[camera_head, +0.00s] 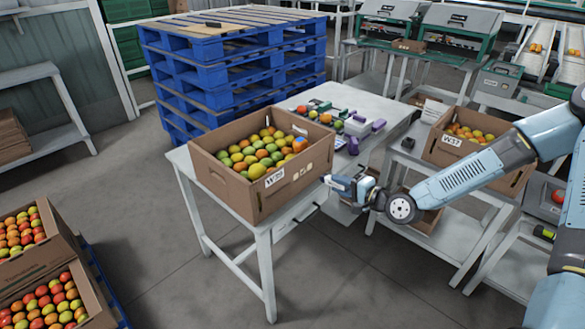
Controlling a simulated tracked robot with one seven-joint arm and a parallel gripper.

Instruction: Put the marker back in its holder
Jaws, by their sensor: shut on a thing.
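A cardboard crate (232,187) of green, yellow and orange tomatoes, labelled W29, stands on the near part of the white table (180,160). My gripper (328,181) is just right of the crate, beside the table's right edge. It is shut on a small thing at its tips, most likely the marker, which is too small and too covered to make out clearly. I cannot pick out the marker holder with certainty. A dark bar-like fitting (297,221) runs along the table's right edge, below and left of my gripper.
Several small coloured items and a purple block (353,146) lie behind the crate. A second crate (438,150) labelled W37 stands on a cart at right. Blue pallets (225,75) are stacked behind. Full crates (60,240) sit at lower left. Floor in front is clear.

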